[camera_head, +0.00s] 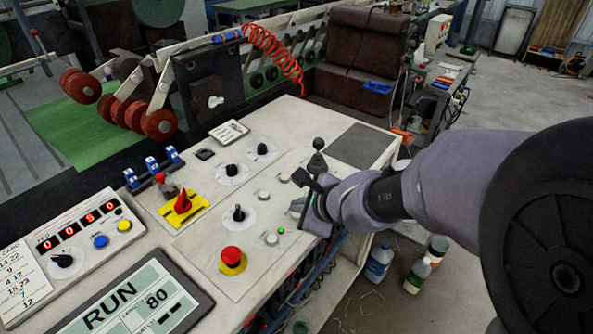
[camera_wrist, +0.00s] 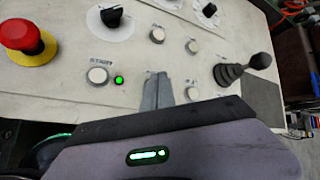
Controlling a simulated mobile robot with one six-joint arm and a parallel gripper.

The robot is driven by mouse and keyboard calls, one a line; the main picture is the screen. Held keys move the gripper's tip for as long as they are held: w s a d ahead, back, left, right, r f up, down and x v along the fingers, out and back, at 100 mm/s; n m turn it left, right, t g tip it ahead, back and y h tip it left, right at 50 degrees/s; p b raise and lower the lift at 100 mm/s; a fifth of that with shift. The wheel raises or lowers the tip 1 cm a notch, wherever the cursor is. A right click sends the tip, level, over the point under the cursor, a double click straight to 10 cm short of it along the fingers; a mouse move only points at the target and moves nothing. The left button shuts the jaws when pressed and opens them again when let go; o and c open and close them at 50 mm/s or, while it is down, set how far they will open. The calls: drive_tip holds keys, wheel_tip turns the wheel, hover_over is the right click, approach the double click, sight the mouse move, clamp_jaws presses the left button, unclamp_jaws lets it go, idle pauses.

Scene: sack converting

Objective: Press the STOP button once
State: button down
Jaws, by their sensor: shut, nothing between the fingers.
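The cream control panel (camera_head: 225,278) has several small pale round buttons. In the wrist view, one pale button (camera_wrist: 97,75) carries a label that looks like START, beside a lit green lamp (camera_wrist: 118,79). My gripper (camera_wrist: 157,92) is shut and empty, its fingertips over the panel just right of that lamp. Another pale button (camera_wrist: 193,93) lies just right of the fingers; its label is too small to read. I cannot make out a STOP label; the fingers cover part of the panel. In the head view my gripper (camera_head: 297,207) is at the panel's right side. Contact cannot be told.
A red mushroom button (camera_head: 232,256) on a yellow base is left of my gripper. A black joystick (camera_wrist: 240,68) stands to its right. Black knobs (camera_head: 238,213) and a red switch (camera_head: 183,203) are on the panel. The display (camera_head: 135,300) reads RUN and 80.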

drive_tip(key=shift+f+b, duration=0.45)
drive_tip(key=shift+b, duration=0.05)
idle(0.4)
drive_tip(key=shift+r, duration=0.1)
drive_tip(key=shift+r+p, duration=0.75)
wheel_tip(320, 180, up, 5)
drive_tip(key=p, duration=0.4)
drive_tip(key=shift+r+p, duration=0.1)
drive_tip(key=shift+p, duration=0.25)
idle(0.3)
